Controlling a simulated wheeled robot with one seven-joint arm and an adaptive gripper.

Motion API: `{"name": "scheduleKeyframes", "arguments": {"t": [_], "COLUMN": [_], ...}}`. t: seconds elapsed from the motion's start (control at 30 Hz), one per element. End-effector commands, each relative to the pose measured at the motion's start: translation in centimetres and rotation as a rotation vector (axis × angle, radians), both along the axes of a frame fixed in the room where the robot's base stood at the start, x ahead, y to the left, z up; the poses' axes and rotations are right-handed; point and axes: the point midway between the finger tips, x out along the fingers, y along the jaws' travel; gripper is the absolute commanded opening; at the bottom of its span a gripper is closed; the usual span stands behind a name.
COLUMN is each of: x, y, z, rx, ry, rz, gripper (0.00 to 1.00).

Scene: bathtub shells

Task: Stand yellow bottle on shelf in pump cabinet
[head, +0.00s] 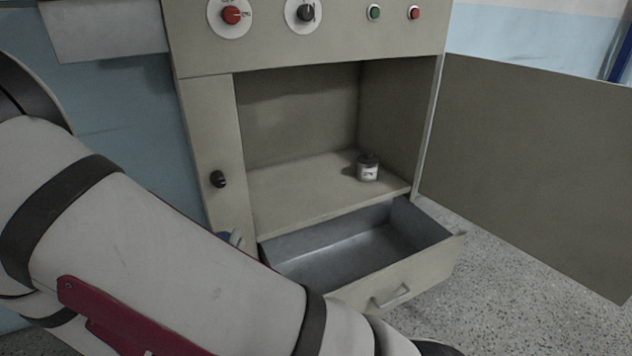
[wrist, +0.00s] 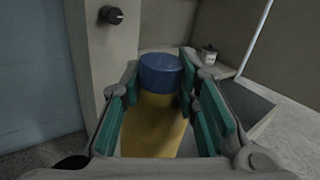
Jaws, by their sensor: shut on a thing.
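The yellow bottle (wrist: 152,125) with a blue cap (wrist: 160,70) is between the teal pads of my gripper (wrist: 158,78) in the wrist view. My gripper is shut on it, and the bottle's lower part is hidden. In the head view my arm covers most of the gripper and bottle; a bit of blue (head: 223,237), likely the cap, shows past the arm near the cabinet's lower left. The pump cabinet (head: 208,130) stands open ahead. Its shelf (head: 290,195) is mostly bare, and the bottle is outside, in front of the cabinet.
A small jar with a dark lid (head: 367,172) stands at the shelf's right; it also shows in the wrist view (wrist: 208,55). An open grey drawer (head: 415,280) juts out below the shelf. The cabinet door (head: 530,160) is swung open to the right. The shelf's left and middle are free.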

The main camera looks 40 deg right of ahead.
Motion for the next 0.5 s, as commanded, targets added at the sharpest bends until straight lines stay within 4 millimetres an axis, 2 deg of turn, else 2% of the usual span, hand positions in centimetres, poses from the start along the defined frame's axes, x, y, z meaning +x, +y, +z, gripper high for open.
{"name": "scheduleKeyframes", "arguments": {"t": [0.5], "x": [5.1], "y": [-6.6], "z": [0.6], "rx": [-0.002], "ry": [-0.003], "rz": [0.022], "gripper": [0.00]}}
